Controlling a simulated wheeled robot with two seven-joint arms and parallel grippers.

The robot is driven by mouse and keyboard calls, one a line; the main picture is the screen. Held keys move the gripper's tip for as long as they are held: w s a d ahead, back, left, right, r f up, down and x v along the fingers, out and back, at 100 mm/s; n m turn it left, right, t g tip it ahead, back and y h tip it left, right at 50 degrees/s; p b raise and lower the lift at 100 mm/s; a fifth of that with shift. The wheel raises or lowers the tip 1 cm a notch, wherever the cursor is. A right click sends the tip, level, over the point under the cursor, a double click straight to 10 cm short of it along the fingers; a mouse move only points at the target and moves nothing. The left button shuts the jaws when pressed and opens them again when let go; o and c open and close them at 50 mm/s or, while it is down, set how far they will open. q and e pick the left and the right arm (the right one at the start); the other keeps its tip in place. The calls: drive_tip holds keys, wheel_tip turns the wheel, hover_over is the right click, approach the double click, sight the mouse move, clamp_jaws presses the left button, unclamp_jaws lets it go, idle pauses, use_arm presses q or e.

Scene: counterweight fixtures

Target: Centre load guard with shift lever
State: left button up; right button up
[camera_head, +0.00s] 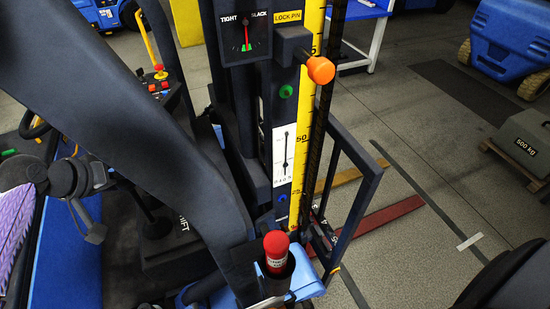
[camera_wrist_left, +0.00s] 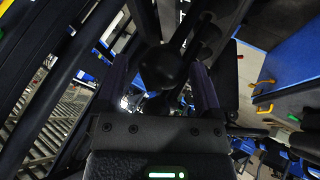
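My left gripper (camera_head: 15,232) is at the left edge of the head view, with a purple ribbed finger showing. A dark ball knob (camera_head: 20,172) is just above that finger. In the left wrist view, a black ball knob (camera_wrist_left: 164,68) on a stem, likely the same one, lies between two spread fingers; contact is unclear. A block marked "SHIFT" (camera_head: 172,252) is partly hidden behind a dark curved beam. The load guard seems to be the dark railed frame (camera_head: 358,205) right of the mast; its lower part is partly hidden. My right gripper is out of view.
The mast has a TIGHT/SLACK dial (camera_head: 243,38), an orange lock-pin knob (camera_head: 320,70), a yellow scale (camera_head: 304,130) and a white indicator card (camera_head: 284,155). A red cylinder (camera_head: 276,250) stands in front. A 500 kg weight (camera_head: 522,142) is at right. Floor between is mostly clear.

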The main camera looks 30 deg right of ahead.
use_arm(q)
drive_tip(key=shift+o, duration=0.5)
drive_tip(key=p+v, duration=0.5)
drive_tip(key=v, duration=0.5)
